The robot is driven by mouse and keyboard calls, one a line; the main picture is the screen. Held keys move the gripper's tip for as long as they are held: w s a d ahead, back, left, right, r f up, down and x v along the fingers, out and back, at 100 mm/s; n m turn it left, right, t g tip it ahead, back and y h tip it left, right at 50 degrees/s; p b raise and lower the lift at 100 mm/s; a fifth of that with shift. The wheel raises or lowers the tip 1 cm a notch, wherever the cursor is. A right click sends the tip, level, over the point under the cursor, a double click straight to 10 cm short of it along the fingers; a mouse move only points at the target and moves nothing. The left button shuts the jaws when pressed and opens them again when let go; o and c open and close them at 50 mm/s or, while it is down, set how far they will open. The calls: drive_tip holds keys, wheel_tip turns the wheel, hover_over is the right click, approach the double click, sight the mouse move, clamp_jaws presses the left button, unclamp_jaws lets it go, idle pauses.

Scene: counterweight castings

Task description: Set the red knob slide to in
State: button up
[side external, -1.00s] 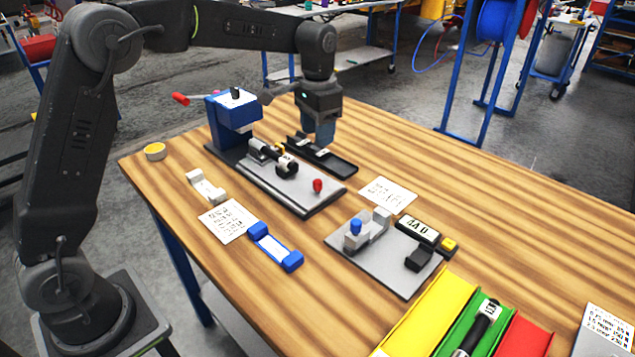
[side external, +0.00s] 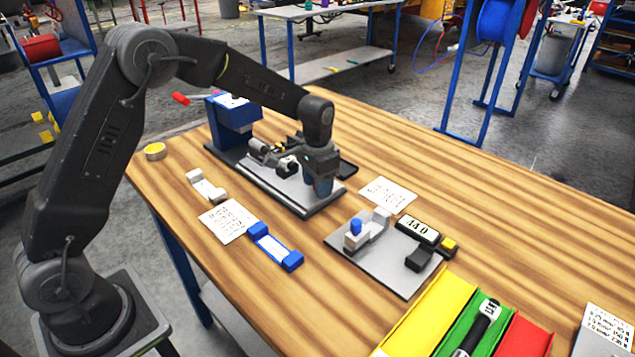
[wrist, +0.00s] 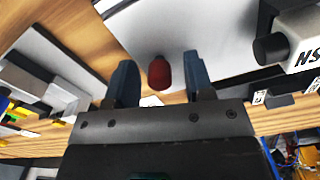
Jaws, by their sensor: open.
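The red knob (wrist: 159,73) stands on the grey plate of the blue machine's fixture. In the wrist view it lies between the two fingers of my gripper (wrist: 160,80), with a gap on each side. My gripper (side external: 318,190) is open and low over the right end of the fixture plate (side external: 300,200) in the side view. There it hides the knob. The blue machine (side external: 232,115), with a red-tipped lever, stands at the plate's far left end. A grey clamp-like part (side external: 272,158) sits on the plate between the machine and my gripper.
A second grey plate (side external: 372,262) with a blue knob and a display (side external: 418,230) is to the right. A blue holder (side external: 275,247) and white printed cards (side external: 227,220) lie in front. Yellow, green and red bins (side external: 430,312) stand at the lower right.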

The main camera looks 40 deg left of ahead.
drive_tip(key=shift+c, duration=0.5)
clamp_jaws()
drive_tip(key=shift+a, duration=0.15)
